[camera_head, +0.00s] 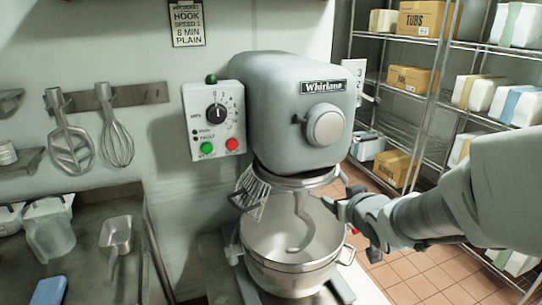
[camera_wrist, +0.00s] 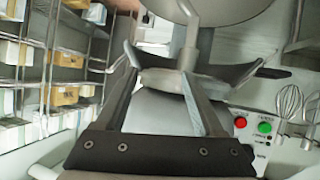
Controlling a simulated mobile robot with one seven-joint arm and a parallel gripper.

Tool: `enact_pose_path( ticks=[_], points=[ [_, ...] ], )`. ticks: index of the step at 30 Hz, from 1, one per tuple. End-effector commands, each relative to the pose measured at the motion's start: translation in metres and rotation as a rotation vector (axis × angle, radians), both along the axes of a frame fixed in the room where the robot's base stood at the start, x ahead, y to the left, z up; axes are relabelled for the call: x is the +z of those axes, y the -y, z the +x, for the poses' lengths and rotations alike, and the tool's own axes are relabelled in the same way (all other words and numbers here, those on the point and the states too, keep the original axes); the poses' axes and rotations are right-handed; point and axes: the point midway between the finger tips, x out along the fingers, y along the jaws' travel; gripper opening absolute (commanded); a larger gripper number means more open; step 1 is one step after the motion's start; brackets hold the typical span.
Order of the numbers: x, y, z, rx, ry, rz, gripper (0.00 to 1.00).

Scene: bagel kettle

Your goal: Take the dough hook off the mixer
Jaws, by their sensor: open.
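The grey mixer (camera_head: 300,110) stands in the middle of the head view, its head above a steel bowl (camera_head: 290,262). The pale dough hook (camera_head: 301,222) hangs from under the mixer head, with its curved lower end inside the bowl. My gripper (camera_head: 336,203) is open at the right of the bowl's rim, beside the hook and apart from it. In the wrist view, which looks upside down, the hook's shank (camera_wrist: 188,40) shows beyond the open fingers (camera_wrist: 158,68), toward the right finger. Nothing is between the fingers.
A wire bowl guard (camera_head: 252,192) sits at the left of the bowl. The control box (camera_head: 217,120) is left of the mixer head. A flat beater (camera_head: 71,140) and a whisk (camera_head: 116,140) hang on the wall rack. Shelves with boxes (camera_head: 428,20) stand at right.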

Motion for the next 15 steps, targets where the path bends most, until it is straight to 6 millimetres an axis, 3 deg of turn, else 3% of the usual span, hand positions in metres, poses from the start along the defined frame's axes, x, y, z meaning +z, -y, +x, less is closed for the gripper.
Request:
enact_pose_path(
  ticks=[1,6,10,15],
  points=[
    [-0.033,-0.004,0.01,0.033,0.024,0.01,0.7],
    [-0.076,-0.023,0.03,0.151,0.123,0.066,0.7],
    [-0.094,-0.034,0.034,0.214,0.164,0.104,0.7],
    [-0.1,-0.041,0.037,0.249,0.189,0.127,0.7]
  ],
)
